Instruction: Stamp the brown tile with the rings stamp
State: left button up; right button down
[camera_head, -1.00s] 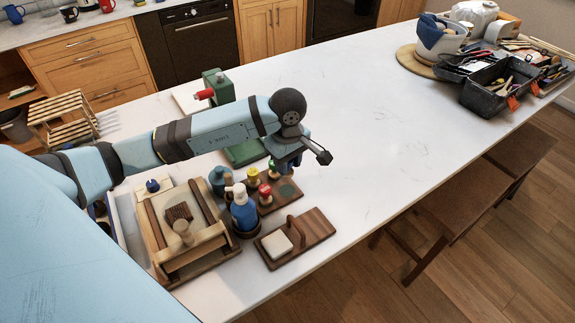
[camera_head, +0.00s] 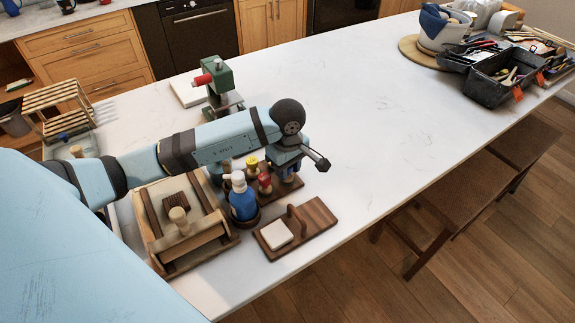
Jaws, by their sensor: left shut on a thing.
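My left gripper (camera_head: 288,170) points down at the right end of a dark wooden stamp rack (camera_head: 272,197). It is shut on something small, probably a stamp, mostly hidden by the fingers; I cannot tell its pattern. Stamps with a yellow top (camera_head: 251,163) and a red top (camera_head: 265,183) stand in the rack just left of the gripper. No stamp face shows, so I cannot tell which is the rings stamp. My right gripper is not in view.
A blue bottle (camera_head: 243,204) stands close in front of the rack. A green press (camera_head: 218,82) stands behind my arm. The worktop to the right is clear up to a tool tray (camera_head: 492,90).

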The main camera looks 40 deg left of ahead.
pick_arm(q)
jog(key=shift+f+b, duration=0.25)
jog(key=shift+b, duration=0.05)
dwell(0.4)
jog(key=o, duration=1)
